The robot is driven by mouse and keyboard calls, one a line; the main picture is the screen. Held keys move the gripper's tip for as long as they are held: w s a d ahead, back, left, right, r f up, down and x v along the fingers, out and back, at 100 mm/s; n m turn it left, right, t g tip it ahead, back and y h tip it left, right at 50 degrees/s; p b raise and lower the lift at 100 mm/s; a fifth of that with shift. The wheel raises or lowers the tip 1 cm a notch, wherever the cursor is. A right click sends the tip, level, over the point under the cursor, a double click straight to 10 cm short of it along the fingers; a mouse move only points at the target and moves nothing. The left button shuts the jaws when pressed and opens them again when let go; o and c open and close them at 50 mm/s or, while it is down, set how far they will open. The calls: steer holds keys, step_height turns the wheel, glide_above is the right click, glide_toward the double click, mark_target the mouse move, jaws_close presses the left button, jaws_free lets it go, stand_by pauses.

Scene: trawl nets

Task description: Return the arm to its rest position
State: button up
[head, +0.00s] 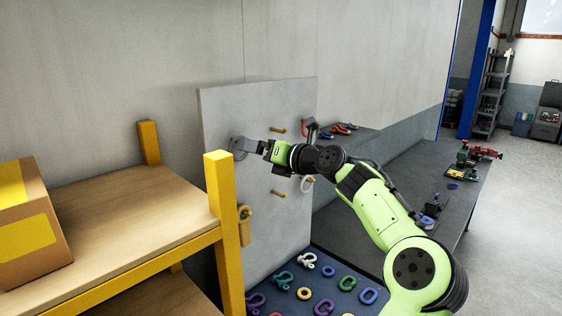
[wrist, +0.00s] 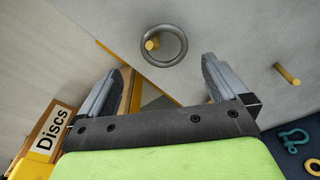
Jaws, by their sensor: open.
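My green arm (head: 368,200) reaches left across the table toward an upright grey pegboard (head: 295,225). My gripper (head: 244,147) is at the left part of the board. In the wrist view my gripper (wrist: 165,72) is open, with nothing between its fingers. A grey metal ring (wrist: 184,54) hangs around a brass peg (wrist: 152,44) just beyond the fingertips, apart from them. In the head view the gripper partly hides that ring.
A yellow-framed wooden shelf (head: 120,215) with a cardboard box (head: 30,225) stands close at the left. Other pegs (head: 278,193) stick out from the board. Several coloured shackles and rings lie on a blue surface (head: 335,270) below. The dark table (head: 370,215) extends right.

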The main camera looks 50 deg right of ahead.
steer(key=s+b, duration=0.1)
steer(key=s, duration=0.8)
steer(key=shift+s+a+r, duration=0.25)
steer(key=shift+a+r, duration=0.05)
steer(key=shift+r, duration=0.15)
